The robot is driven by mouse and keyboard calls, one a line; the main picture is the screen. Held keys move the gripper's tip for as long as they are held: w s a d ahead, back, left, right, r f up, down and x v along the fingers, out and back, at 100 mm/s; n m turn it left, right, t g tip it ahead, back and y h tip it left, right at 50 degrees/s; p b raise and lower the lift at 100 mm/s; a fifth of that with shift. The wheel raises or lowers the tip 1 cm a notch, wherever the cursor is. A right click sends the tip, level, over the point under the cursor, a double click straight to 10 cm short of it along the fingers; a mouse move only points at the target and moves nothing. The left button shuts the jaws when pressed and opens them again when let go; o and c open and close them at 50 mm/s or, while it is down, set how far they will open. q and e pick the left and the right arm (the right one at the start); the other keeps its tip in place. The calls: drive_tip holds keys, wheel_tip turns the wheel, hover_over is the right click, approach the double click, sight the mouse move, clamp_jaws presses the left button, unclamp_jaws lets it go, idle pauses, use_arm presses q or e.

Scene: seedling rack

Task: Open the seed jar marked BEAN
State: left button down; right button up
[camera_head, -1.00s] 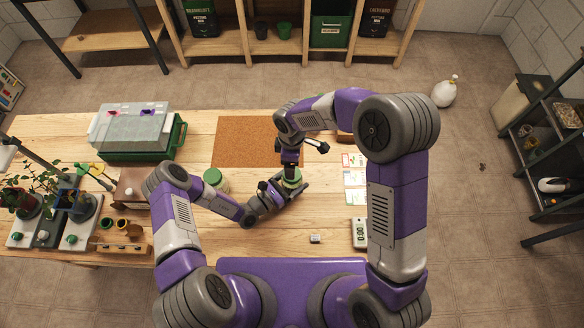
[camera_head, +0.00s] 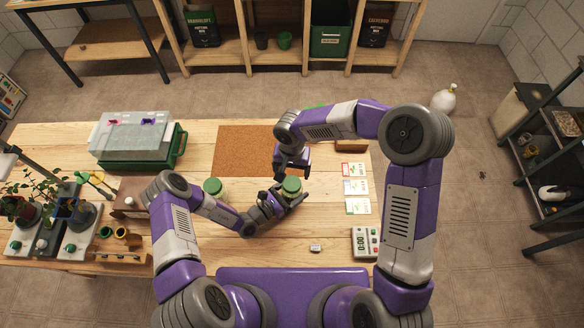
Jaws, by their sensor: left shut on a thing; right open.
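A jar with a green lid (camera_head: 291,187) stands over the table, held by my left gripper (camera_head: 286,200), which is shut on its body from the lower left. The lid sits on top of the jar; I cannot tell whether it is loose. My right gripper (camera_head: 292,172) is open and empty, just behind the lid and apart from it as far as I can see. A second green-lidded jar (camera_head: 212,188) stands to the left, partly behind my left arm. No BEAN marking is readable on either jar.
A brown cork mat (camera_head: 240,150) lies behind the jars. Seed cards (camera_head: 355,187) and a timer-like device (camera_head: 365,242) lie at the right. A small pale block (camera_head: 315,248) lies in front.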

sight(292, 183)
drive_tip(key=shift+w+r+m, duration=0.1)
drive_tip(key=shift+m, duration=1.1)
drive_tip(key=shift+f, duration=0.2)
wheel_tip(292, 183, down, 8)
drive_tip(key=shift+r, duration=0.2)
